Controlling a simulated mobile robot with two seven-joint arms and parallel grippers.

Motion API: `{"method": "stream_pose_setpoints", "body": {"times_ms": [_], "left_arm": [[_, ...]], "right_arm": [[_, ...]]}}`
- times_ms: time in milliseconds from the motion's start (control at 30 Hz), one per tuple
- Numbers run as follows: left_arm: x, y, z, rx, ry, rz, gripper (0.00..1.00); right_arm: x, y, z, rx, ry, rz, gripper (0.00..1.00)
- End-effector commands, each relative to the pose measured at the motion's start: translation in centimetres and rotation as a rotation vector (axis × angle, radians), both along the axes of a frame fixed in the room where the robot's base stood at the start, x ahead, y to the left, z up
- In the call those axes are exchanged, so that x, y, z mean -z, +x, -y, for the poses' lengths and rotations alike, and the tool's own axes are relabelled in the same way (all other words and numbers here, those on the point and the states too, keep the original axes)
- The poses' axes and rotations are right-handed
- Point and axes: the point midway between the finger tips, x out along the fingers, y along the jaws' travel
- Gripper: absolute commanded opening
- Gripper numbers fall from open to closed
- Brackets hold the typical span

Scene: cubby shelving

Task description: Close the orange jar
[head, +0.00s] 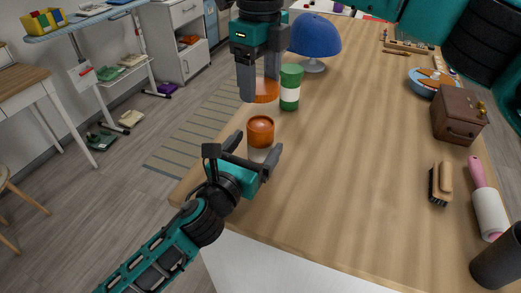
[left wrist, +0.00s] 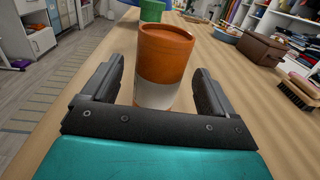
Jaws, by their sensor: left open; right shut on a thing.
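The orange jar (head: 260,130) with a white band stands upright near the table's front left edge. In the left wrist view the jar (left wrist: 165,55) stands between the spread fingers of my left gripper (left wrist: 160,80), with a visible gap on each side. My left gripper (head: 257,145) is open, low beside the jar in the head view. My right gripper (head: 259,88) points down and is shut on a round orange lid (head: 265,94). The lid is held apart from the jar, above and behind it in the picture.
A green jar with a white band (head: 290,88) stands close to the right gripper. A brush (head: 440,183), rolling pin (head: 488,205), brown box (head: 458,115) and blue bowl (head: 422,88) lie right. The table middle is clear.

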Motion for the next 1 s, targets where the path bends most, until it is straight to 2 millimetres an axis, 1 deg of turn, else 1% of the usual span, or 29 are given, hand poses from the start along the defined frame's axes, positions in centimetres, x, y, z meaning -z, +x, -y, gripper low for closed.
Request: {"method": "stream_pose_setpoints", "body": {"times_ms": [33, 100, 200, 567, 667, 1000], "left_arm": [[0.0, 0.7, 0.3, -0.001, -0.001, 0.000, 0.87], [0.0, 1.4, 0.7, -0.002, 0.000, 0.000, 0.87], [0.0, 2.0, 0.9, -0.001, 0.000, -0.001, 0.87], [0.0, 2.3, 1.1, 0.000, 0.000, 0.000, 0.87], [0.0, 2.3, 1.1, -0.001, 0.000, 0.000, 0.80], [0.0, 2.3, 1.1, -0.001, 0.000, -0.001, 0.47]], "right_arm": [[0.0, 0.0, 0.0, 0.000, 0.000, 0.000, 0.40], [0.0, 0.0, 0.0, 0.000, 0.000, 0.000, 0.40], [0.0, 0.0, 0.0, 0.000, 0.000, 0.000, 0.40], [0.0, 0.0, 0.0, 0.000, 0.000, 0.000, 0.40], [0.0, 0.0, 0.0, 0.000, 0.000, 0.000, 0.40], [0.0, 0.0, 0.0, 0.000, 0.000, 0.000, 0.40]]}}
